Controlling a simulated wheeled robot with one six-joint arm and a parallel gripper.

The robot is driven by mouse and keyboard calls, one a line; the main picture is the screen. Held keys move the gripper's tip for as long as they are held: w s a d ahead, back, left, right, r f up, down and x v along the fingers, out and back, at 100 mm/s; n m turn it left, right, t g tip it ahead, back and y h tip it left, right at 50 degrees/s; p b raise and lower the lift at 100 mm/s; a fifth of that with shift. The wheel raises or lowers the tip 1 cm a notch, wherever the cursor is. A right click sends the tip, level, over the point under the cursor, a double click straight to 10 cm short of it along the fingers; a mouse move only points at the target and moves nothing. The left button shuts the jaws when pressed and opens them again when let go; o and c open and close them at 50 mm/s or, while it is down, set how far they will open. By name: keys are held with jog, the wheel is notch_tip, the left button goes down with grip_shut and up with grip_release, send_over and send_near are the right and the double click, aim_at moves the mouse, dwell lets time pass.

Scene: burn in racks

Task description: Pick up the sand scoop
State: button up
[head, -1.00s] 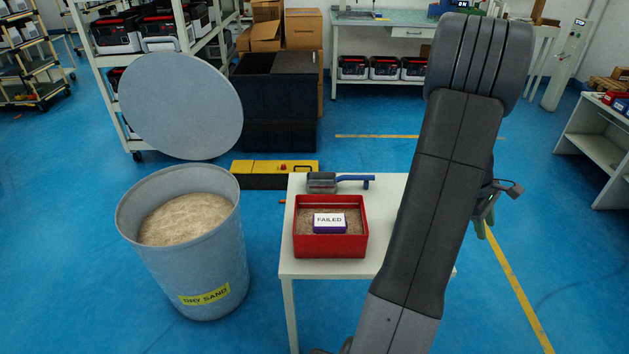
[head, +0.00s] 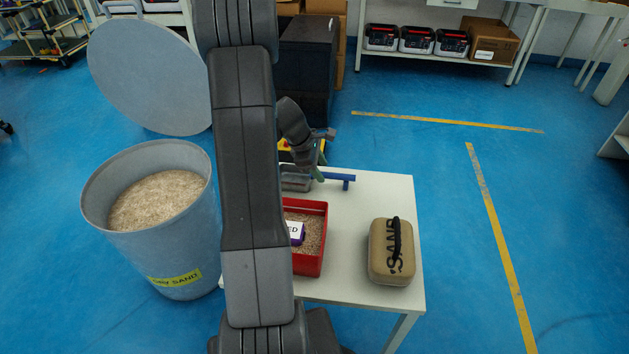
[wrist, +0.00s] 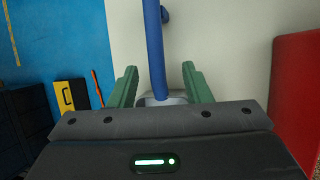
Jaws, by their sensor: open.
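The sand scoop (head: 339,178) lies at the back of the white table, with a blue handle pointing right and a grey pan, partly hidden by my arm. In the wrist view its blue handle (wrist: 154,45) runs down between the fingers toward the pale pan edge. My gripper (wrist: 158,85) is open, its two green fingers on either side of the handle, with gaps to both. In the head view my gripper (head: 320,165) is over the scoop, near where handle and pan meet. I cannot tell how high it is above the handle.
A red sand tray (head: 312,262) holding a purple box labelled FAILED stands in front of the scoop. A tan sand bag (head: 391,265) is on the table's right. A sand drum (head: 160,245) with its lid (head: 150,75) behind stands left. The table (head: 350,225) is bare between tray and bag.

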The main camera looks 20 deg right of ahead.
aim_at(324, 173)
jog(key=shift+w+f, duration=0.25)
jog(key=shift+f, duration=0.1)
jog(key=b+x, duration=0.1)
jog(key=x, duration=0.3)
jog(key=shift+d+f, duration=0.1)
jog(key=shift+d, duration=0.05)
grip_shut()
